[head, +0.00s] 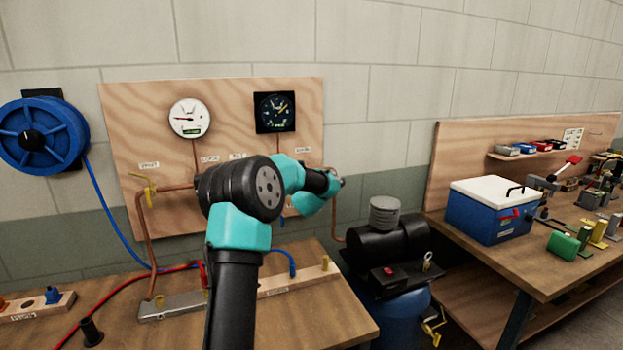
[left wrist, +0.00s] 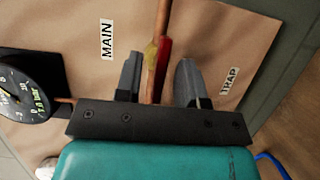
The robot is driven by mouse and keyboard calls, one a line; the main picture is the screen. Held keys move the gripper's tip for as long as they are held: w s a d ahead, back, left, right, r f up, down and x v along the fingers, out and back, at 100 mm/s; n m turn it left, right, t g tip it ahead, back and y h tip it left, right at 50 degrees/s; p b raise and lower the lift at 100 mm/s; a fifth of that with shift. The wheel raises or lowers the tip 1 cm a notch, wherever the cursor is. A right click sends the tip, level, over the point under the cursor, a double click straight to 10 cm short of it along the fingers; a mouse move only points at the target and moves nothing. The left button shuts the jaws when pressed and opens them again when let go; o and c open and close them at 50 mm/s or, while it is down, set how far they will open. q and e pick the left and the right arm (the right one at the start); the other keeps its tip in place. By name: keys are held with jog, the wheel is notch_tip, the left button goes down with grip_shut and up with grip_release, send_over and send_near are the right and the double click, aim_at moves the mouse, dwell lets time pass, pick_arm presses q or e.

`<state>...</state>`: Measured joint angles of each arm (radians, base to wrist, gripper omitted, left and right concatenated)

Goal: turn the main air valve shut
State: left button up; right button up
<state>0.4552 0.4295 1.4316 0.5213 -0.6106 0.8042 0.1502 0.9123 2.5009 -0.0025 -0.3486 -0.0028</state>
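The main valve shows in the left wrist view under the MAIN label (left wrist: 106,40). It has a red handle (left wrist: 162,58) next to a brass body (left wrist: 151,52), roughly in line with a copper pipe (left wrist: 164,14). My left gripper (left wrist: 158,80) is open, with one finger on each side of the pipe and handle. I see gaps on both sides; whether a finger touches is not clear. In the head view my arm hides this valve and the gripper's fingers. My right gripper is in neither view.
A wooden panel (head: 128,110) carries a white gauge (head: 190,118) and a dark gauge (head: 275,112). A yellow-handled valve (head: 146,188) is at its left. The TRAP label (left wrist: 229,81) is near one finger. A compressor (head: 390,243) stands right; a blue hose reel (head: 40,135) hangs left.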

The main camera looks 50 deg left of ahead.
pick_arm(q)
jog(key=shift+w+a, duration=0.4)
jog(key=shift+c, duration=0.4)
grip_shut()
